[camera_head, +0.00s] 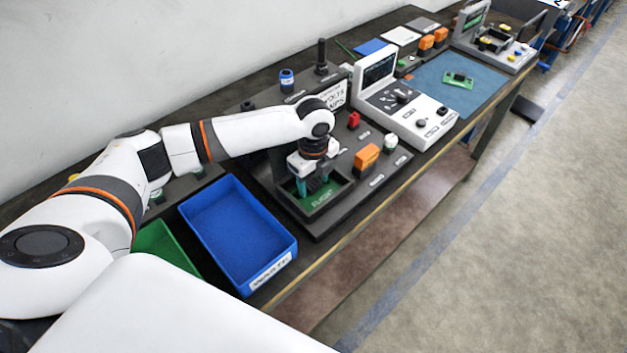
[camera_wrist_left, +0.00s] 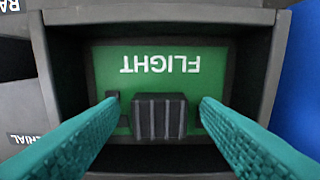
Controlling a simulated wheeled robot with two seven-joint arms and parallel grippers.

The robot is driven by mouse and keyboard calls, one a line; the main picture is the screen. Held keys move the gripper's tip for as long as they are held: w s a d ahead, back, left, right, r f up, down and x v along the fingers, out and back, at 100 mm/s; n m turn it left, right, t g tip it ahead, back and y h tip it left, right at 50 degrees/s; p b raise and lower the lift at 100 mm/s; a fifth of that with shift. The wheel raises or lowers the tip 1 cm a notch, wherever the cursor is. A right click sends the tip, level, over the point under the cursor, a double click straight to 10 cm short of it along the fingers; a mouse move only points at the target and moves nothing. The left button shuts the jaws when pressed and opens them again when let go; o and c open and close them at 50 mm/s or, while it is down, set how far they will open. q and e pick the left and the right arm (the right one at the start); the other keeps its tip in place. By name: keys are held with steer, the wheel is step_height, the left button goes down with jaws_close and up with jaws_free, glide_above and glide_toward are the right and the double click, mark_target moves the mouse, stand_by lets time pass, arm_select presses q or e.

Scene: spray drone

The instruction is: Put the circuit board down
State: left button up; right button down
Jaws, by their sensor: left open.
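A green circuit board marked FLIGHT (camera_wrist_left: 160,75) lies flat inside a dark square recess, with a dark ribbed block on it. In the head view the board (camera_head: 322,196) shows partly in the recess at the front of the dark station (camera_head: 318,222). My left gripper (camera_head: 312,188) points down over the recess. Its teal fingers (camera_wrist_left: 157,120) are open, one on each side of the ribbed block, with a gap to it on both sides. My right gripper is in neither view.
A blue bin (camera_head: 215,190) labelled WASTE and a green bin (camera_head: 150,240) stand left of the station. An orange block (camera_head: 366,157), a red part (camera_head: 353,120) and a white-and-green part (camera_head: 390,143) sit on the station to the right. Another green board (camera_head: 458,80) lies on a blue mat (camera_head: 425,78).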

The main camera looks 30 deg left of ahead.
mark_target(314, 184)
arm_select(q)
step_height(314, 184, up, 12)
steer(key=b, duration=0.1)
steer(key=shift+f+b, duration=0.2)
steer(key=shift+b, duration=0.15)
stand_by(0.5)
